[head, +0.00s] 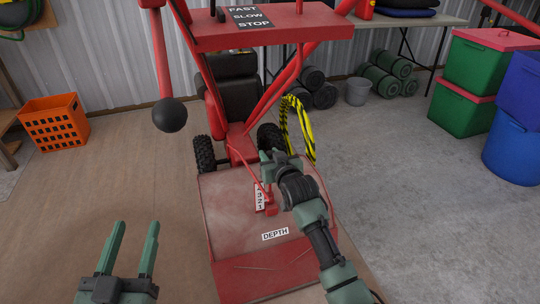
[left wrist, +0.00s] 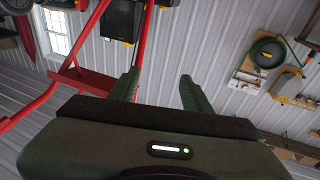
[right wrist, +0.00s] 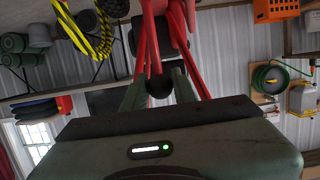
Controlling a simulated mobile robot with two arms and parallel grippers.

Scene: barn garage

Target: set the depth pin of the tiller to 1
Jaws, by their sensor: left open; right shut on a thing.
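The red tiller (head: 225,245) stands in the middle of the head view, with a DEPTH label (head: 275,234) on its sloping cover. A white number scale (head: 260,199) is fixed above the label; its upper part is hard to read. The depth pin (head: 269,205), a red part, is beside the scale, and the number it is at cannot be read surely. My right gripper (head: 272,163) is shut on the pin's upper end, which is mostly hidden by the fingers. A dark ball (right wrist: 161,88) shows between its fingers in the right wrist view. My left gripper (head: 130,250) is open and empty, left of the tiller.
A red handle bar with a black ball knob (head: 170,115) hangs at upper left. A yellow-black striped hoop (head: 303,120) stands close behind my right gripper. An orange crate (head: 55,122) is at left, and green bins (head: 465,115) are at right. Floor beside the tiller is clear.

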